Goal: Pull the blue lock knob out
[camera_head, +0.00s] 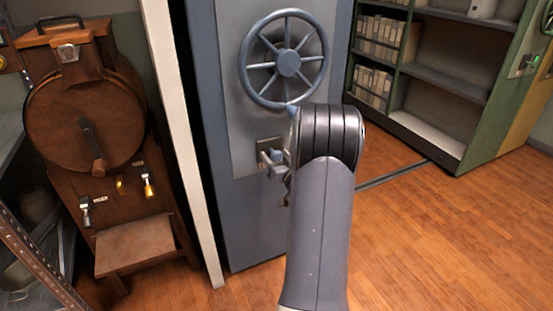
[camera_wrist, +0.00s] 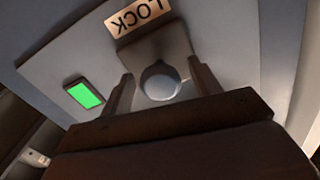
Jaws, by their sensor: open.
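The blue-grey lock knob (camera_wrist: 159,81) shows round and end-on in the wrist view, on a grey mount below a tan LOCK label (camera_wrist: 139,16) that appears upside down. My gripper (camera_wrist: 163,88) is open, with one finger on each side of the knob. Gaps show between fingers and knob, though their depth is hard to judge. The lock sits on a blue-grey panel (camera_head: 239,210) below a spoked handwheel (camera_head: 288,63).
A lit green indicator (camera_wrist: 85,94) is left of the knob in the wrist view. A brown machine (camera_head: 86,115) with levers stands at left, beyond a white post (camera_head: 181,130). Green shelving (camera_head: 440,70) stands at the back right. The wooden floor (camera_head: 450,240) at right is clear.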

